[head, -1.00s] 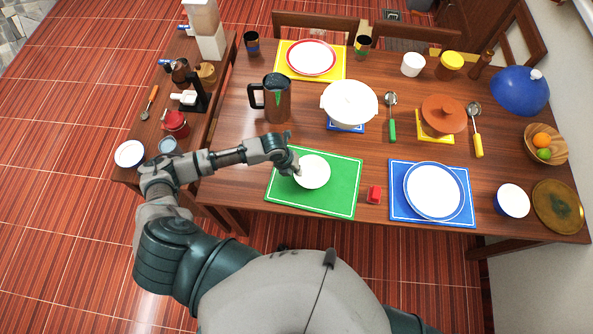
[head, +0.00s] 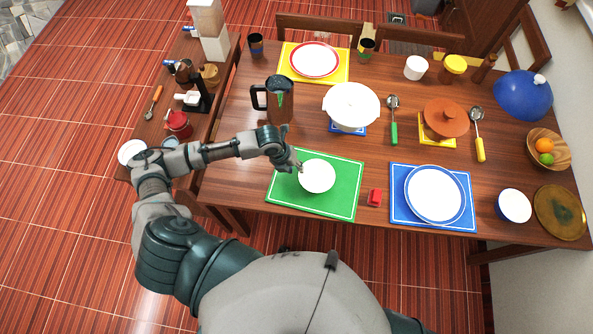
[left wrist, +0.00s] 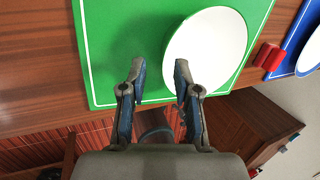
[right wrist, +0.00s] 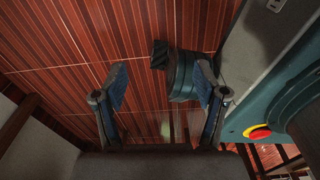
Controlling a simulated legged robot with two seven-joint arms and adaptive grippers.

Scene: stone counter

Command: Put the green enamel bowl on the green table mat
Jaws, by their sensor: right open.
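A bowl (head: 317,176) with a white inside rests on the green table mat (head: 337,203). My left gripper (head: 297,166) is at the bowl's upper-left rim. In the left wrist view its two fingers (left wrist: 156,85) are spread with nothing between them but mat. The bowl (left wrist: 210,45) lies beyond the right finger, which overlaps its edge in the picture; I cannot tell whether they touch. My right gripper (right wrist: 160,85) is open and empty, above the floor.
A red block (head: 374,198) sits just right of the mat. A blue mat (head: 402,212) with a plate lies farther right. A dark pitcher (head: 279,103) and a white pot (head: 350,106) stand behind. A side table (head: 153,120) is at the left.

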